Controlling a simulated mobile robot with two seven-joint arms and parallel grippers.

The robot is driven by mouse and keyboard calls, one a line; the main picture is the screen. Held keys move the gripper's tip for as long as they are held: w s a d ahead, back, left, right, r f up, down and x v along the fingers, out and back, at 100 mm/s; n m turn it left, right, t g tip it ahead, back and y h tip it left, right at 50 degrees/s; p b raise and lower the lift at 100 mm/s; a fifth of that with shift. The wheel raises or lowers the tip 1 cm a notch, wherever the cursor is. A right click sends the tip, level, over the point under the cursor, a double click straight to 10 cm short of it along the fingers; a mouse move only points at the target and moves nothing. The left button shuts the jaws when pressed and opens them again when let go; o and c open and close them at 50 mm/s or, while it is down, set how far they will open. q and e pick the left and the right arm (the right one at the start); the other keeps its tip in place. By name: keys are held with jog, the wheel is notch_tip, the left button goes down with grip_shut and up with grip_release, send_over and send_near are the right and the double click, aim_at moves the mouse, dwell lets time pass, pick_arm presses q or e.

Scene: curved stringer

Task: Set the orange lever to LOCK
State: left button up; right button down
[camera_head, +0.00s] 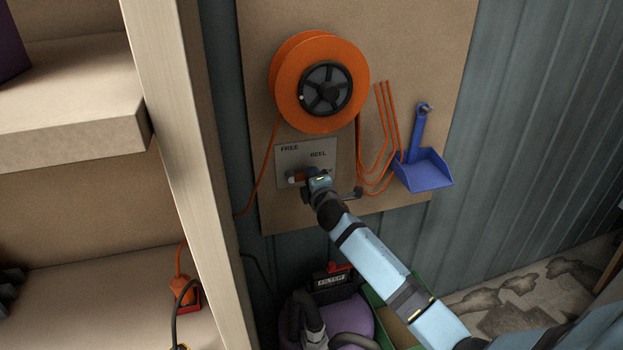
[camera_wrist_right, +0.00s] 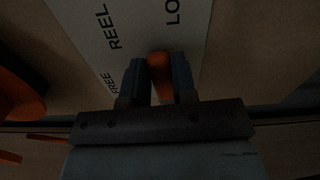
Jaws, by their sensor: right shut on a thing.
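The orange lever (camera_wrist_right: 160,76) sits between the two dark fingers of my right gripper (camera_wrist_right: 159,63) in the right wrist view. The gripper is shut on it. The lever belongs to a grey label plate (camera_head: 290,157) below the cable reel, with FREE and REEL readable in the head view. In the wrist view, the same plate (camera_wrist_right: 140,38) shows FREE, REEL and a cut-off "LO". The lever's tip lies below the "LO" lettering there. In the head view my right gripper (camera_head: 308,181) covers the plate's lower part, hiding most of the lever. My left gripper is not in view.
An orange cable reel (camera_head: 290,85) is mounted above the plate on a tan board (camera_head: 430,60). Orange cable loops (camera_head: 380,150) and a blue dustpan (camera_head: 425,172) hang to the right. A wooden shelf post (camera_head: 185,130) stands left. A purple machine (camera_head: 345,320) sits below.

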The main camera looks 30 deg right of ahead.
jog(key=shift+f+m, duration=0.25)
jog(key=shift+m, duration=0.35)
jog(key=c, duration=0.9)
grip_release()
jog(key=v, duration=1.3)
jog(key=shift+s+a, duration=0.1)
jog(key=shift+s, duration=0.3)
